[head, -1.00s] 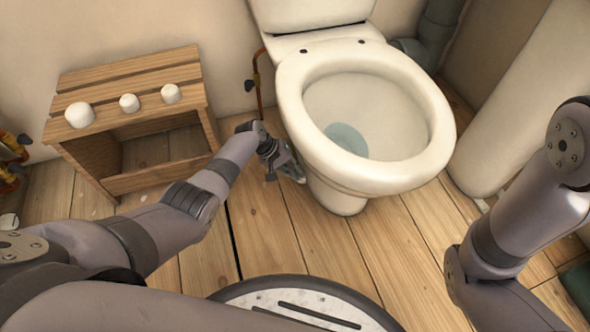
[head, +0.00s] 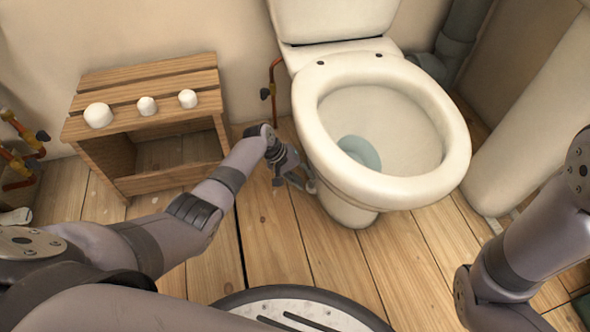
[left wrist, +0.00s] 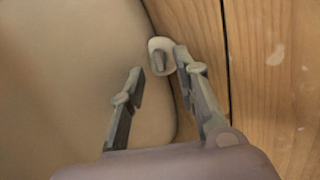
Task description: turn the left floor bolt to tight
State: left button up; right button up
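The left floor bolt (left wrist: 158,61) shows in the left wrist view as a grey threaded stud on a pale rounded foot beside the toilet base. My left gripper (left wrist: 160,65) is open, with its two fingertips apart on either side of the bolt in that picture. I cannot tell whether either finger touches it. In the head view, the left gripper (head: 300,182) is low beside the left side of the white toilet (head: 310,130), and the bolt cannot be made out there. My right gripper is out of view.
A wooden shelf unit (head: 148,75) with three white knobs or caps on top stands to the left. A copper pipe (head: 273,88) runs up behind the gripper. Plank floor (head: 270,240) in front is clear.

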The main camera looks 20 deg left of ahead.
pick_arm(q)
jog(key=shift+v, duration=2.9)
jog(key=shift+s, duration=0.1)
